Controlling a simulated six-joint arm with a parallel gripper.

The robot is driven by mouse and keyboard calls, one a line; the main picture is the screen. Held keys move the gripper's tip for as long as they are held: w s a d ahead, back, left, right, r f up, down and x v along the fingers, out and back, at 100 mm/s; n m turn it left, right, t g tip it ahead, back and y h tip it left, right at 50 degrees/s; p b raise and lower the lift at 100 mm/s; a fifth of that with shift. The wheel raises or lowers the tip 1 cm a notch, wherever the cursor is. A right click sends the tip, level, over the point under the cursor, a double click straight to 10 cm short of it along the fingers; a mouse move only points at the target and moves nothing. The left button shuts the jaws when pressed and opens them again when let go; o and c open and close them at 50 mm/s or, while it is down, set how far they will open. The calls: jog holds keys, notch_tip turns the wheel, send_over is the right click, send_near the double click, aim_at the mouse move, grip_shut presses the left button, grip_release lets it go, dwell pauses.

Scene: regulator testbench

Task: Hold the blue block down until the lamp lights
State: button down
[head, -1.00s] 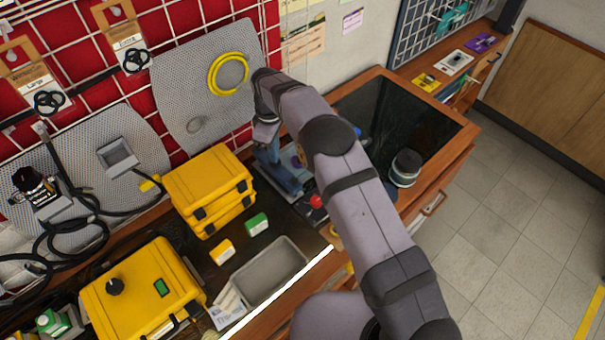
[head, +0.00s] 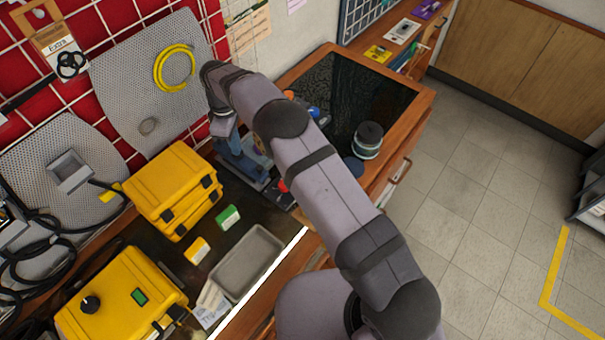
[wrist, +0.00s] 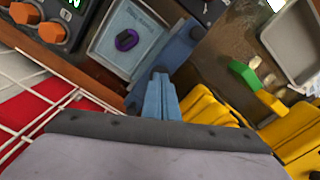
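A blue block (head: 242,160), long and low, sits on a bench device beneath my gripper. It also shows in the wrist view (wrist: 184,50), running diagonally past my fingertips. My gripper (head: 229,135) points down at it with its light-blue fingers together and nothing visible between them. In the wrist view the fingertips (wrist: 160,74) overlap the block; I cannot tell whether they press it. A red dome (head: 283,185) shows beside the block, partly behind my arm. I cannot tell whether it is the lamp, and I see no clearly lit lamp.
Stacked yellow cases (head: 172,190) stand left of the device. Green (head: 228,216) and yellow (head: 197,250) small boxes and a grey tray (head: 247,262) lie in front. A panel with orange knobs (wrist: 50,32) and a pale plate with a purple knob (wrist: 126,40) are close by.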

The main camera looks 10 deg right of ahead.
jog(key=shift+f+b, duration=0.5)
jog(key=shift+f, duration=0.35)
jog(key=shift+s+f, duration=0.1)
jog(key=shift+f, duration=0.05)
dwell(1.6)
notch_tip(320, 180, up, 9)
jog(key=p, duration=0.5)
dwell(0.7)
dwell(0.4)
